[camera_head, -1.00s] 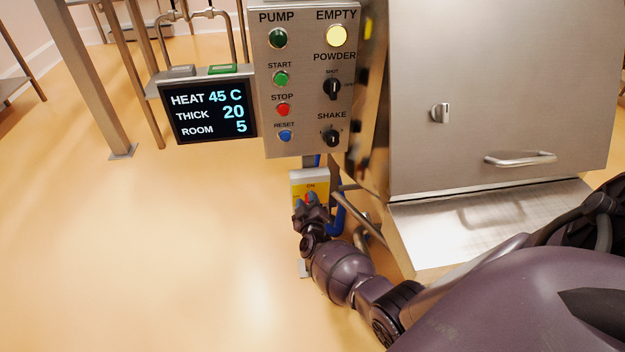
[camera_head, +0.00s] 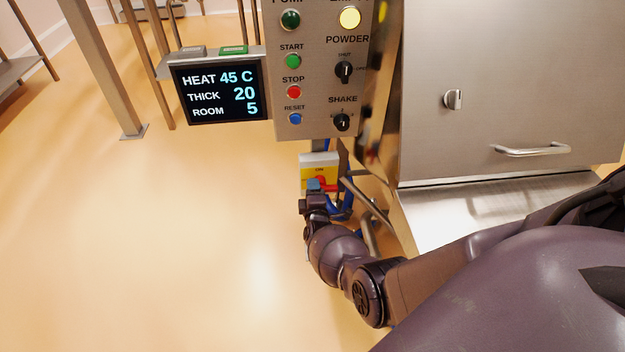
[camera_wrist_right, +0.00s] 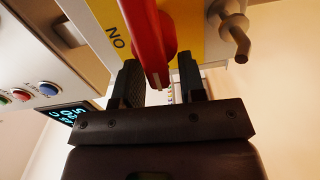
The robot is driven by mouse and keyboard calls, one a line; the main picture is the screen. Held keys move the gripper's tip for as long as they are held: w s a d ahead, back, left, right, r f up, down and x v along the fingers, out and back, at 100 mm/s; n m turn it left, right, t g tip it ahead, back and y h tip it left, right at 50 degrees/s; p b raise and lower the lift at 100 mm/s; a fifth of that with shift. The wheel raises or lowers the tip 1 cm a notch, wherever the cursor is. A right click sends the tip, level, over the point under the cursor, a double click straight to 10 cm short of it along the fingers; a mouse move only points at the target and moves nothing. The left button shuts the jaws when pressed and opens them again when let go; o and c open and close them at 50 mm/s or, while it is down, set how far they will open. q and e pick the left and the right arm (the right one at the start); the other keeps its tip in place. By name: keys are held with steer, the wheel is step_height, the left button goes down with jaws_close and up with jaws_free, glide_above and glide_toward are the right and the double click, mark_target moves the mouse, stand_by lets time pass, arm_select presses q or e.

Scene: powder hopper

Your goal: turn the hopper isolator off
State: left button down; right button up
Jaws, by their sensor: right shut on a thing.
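The hopper isolator is a yellow-faced box (camera_head: 307,182) with a red turning handle (camera_head: 326,184), low under the control panel. In the right wrist view the red handle (camera_wrist_right: 149,38) runs down between my fingers, with the yellow plate (camera_wrist_right: 189,24) behind and the word ON to its left. My right gripper (camera_head: 314,186) is at the isolator's front, and it also shows in the right wrist view (camera_wrist_right: 160,88), shut on the red handle. Its fingers hide part of the isolator face. The left gripper is not in view.
The control panel (camera_head: 318,93) with knobs and buttons hangs just above the isolator. A display (camera_head: 219,94) is to its left. The steel hopper (camera_head: 426,140) and metal bars stand close on the right. Open floor (camera_head: 170,240) lies left.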

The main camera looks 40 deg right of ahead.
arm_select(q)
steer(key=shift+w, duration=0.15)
arm_select(e)
steer(key=shift+f+n, duration=0.15)
steer(key=shift+n, duration=0.25)
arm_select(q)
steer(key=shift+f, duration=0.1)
arm_select(e)
steer(key=shift+d, duration=0.1)
steer(key=o, duration=0.6)
steer(key=shift+s, duration=0.1)
